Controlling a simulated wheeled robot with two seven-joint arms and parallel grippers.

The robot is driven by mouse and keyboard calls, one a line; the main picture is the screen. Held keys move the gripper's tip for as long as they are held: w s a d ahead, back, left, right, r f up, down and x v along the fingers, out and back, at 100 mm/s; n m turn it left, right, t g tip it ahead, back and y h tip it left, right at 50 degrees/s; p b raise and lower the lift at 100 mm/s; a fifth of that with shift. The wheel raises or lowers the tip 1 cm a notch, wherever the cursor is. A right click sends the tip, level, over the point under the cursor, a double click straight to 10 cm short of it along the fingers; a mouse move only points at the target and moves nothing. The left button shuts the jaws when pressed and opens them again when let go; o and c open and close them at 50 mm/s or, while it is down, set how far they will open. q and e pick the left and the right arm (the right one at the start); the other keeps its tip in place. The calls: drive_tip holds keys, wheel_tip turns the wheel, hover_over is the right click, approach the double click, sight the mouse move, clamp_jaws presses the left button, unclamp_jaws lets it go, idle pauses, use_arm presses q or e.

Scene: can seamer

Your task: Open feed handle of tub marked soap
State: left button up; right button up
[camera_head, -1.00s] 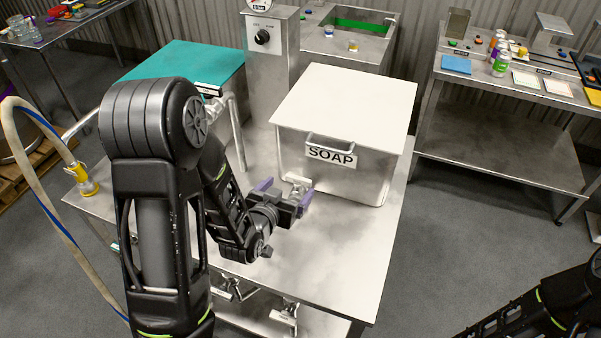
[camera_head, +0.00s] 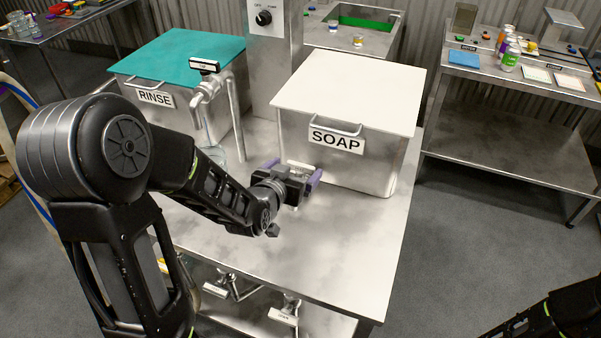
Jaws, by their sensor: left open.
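The soap tub (camera_head: 349,170) is a metal box with a white lid and a black-on-white SOAP label (camera_head: 337,139) under a bar handle (camera_head: 337,128). It stands on the metal table (camera_head: 330,235). My left gripper (camera_head: 293,172) is at the tub's lower left front, its purple fingers apart. A small pale piece (camera_head: 301,166), which looks like the tub's feed handle, shows between the fingers. The gripper hides most of it, and I cannot tell whether they touch. Part of my right arm (camera_head: 550,318) shows at the bottom right, without a clear gripper.
The rinse tub (camera_head: 155,98) with a teal lid stands left, beside a curved metal tap (camera_head: 208,90). A column with a black knob (camera_head: 264,18) stands behind. Labelled valves (camera_head: 285,315) hang below the front edge. The table's front right is clear.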

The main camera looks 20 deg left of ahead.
sight(300, 165)
use_arm(q)
drive_tip(key=shift+x, duration=2.05)
drive_tip(key=c, duration=1.4)
